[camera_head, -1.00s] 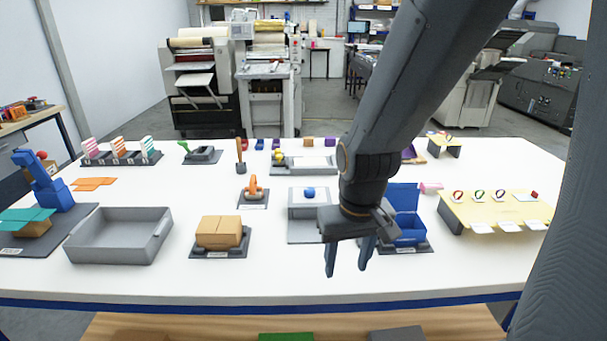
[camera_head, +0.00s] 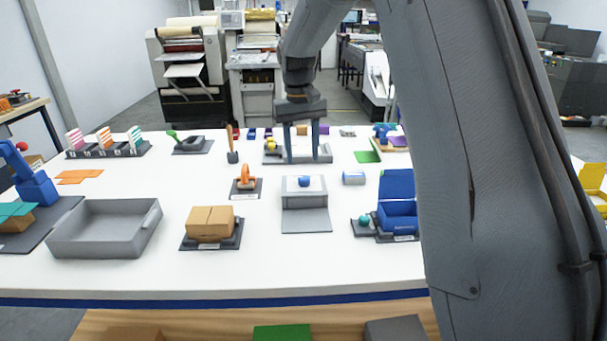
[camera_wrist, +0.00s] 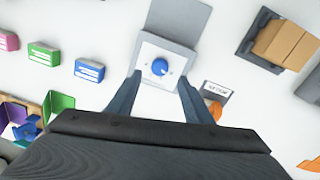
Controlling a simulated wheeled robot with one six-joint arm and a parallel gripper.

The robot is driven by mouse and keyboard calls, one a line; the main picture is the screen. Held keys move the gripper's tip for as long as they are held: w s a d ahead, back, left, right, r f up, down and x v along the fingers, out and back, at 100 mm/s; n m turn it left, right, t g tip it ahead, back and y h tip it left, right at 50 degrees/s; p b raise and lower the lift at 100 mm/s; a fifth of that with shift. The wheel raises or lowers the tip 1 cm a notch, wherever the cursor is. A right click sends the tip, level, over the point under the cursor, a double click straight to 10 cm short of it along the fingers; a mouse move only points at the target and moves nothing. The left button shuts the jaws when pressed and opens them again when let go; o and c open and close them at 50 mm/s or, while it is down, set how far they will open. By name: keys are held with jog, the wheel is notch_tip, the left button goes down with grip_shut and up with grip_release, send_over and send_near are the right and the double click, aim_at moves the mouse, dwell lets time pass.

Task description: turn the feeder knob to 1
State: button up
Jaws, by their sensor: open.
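The feeder is a pale box with a grey sloping tray (camera_head: 305,220) in the middle of the table. A round blue knob (camera_head: 305,181) sits on it. In the wrist view the knob (camera_wrist: 160,67) is on a white square face with small marks I cannot read. Its setting cannot be told. My gripper (camera_head: 302,158) is open and empty, fingers pointing down, beyond the knob in the head view. In the wrist view the gripper (camera_wrist: 160,82) has its fingers spread to either side of the knob's line, apart from it.
An orange-handled item (camera_head: 245,178) and cardboard boxes (camera_head: 211,222) stand left of the feeder. An open blue box (camera_head: 398,215) stands to the right, with a teal ball (camera_head: 364,220). A grey cylinder (camera_head: 353,178) lies near the feeder. Small coloured blocks line the back.

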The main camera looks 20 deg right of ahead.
aim_at(304, 178)
notch_tip(304, 178, down, 7)
jog(key=shift+d+r+p, duration=0.1)
jog(key=shift+d+p, duration=0.05)
jog(key=shift+p, duration=0.7)
jog(key=c, duration=1.1)
